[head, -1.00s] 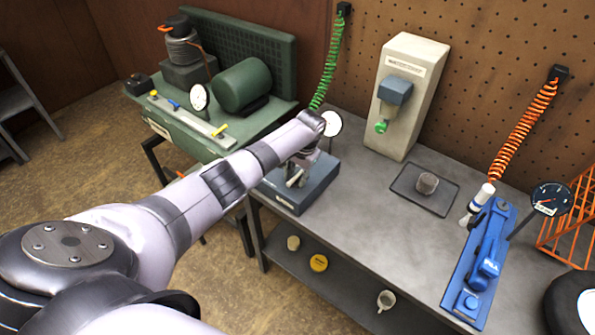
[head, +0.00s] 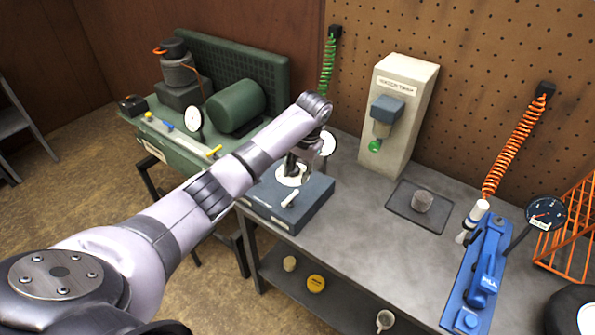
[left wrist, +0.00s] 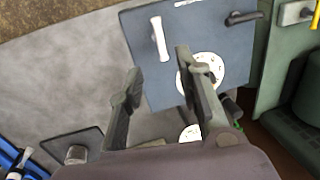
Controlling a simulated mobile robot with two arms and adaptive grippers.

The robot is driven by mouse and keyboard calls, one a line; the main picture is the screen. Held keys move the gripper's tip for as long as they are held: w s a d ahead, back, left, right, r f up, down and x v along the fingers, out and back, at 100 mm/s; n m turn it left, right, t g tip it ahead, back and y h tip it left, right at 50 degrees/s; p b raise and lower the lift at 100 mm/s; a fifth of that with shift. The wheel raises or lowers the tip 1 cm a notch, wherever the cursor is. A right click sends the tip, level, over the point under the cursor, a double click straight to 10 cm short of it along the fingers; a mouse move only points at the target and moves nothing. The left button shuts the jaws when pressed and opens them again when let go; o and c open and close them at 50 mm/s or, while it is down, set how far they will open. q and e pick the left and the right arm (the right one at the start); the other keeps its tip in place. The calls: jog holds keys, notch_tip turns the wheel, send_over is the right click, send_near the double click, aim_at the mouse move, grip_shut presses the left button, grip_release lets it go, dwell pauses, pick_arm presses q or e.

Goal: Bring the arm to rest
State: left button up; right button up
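My left arm (head: 205,190) comes in from the left and reaches over the blue-grey box (head: 310,212) at the bench's left end. My left gripper (head: 292,165) hangs from its wrist above this box, partly hidden by the forearm. In the left wrist view my left gripper (left wrist: 158,64) shows two fingers spread apart with nothing between them. Beyond them lie the box (left wrist: 225,60) with a white lever (left wrist: 160,38), a dark lever (left wrist: 243,17) and a white round dial (left wrist: 202,72) partly covered by a finger. My right gripper is not in view.
The green compressor (head: 237,105) stands at the left. On the grey bench (head: 350,240) are a beige dispenser (head: 402,120), a mat (head: 400,212) with a small grey cup-like piece (head: 422,201), and a blue tool (head: 487,270). The bench's middle is bare.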

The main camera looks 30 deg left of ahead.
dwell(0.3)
pick_arm(q)
jog(key=s+d+f+m+t+h, duration=0.2)
jog(key=s+d+f+m, duration=0.1)
jog(key=s+d+f, duration=1.05)
jog(key=s+d+r+n+t, duration=0.1)
jog(key=s+r, duration=0.2)
jog(key=s, duration=0.8)
jog(key=s+r+n, duration=0.1)
jog(key=s+r, duration=0.3)
jog(key=s, duration=0.6)
notch_tip(320, 180, down, 31)
jog(key=s+g+b, duration=0.1)
jog(key=b, duration=0.5)
jog(key=s+a+f+b, duration=0.1)
jog(key=s+f+b, duration=0.1)
jog(key=s+f, duration=0.6)
jog(key=s+a+f+g+b, duration=0.1)
jog(key=s+f+b, duration=0.1)
jog(key=s+f, duration=0.7)
notch_tip(320, 180, down, 5)
jog(key=shift+s+a+m, duration=0.15)
jog(key=shift+a+m, duration=0.15)
jog(key=shift+a, duration=0.05)
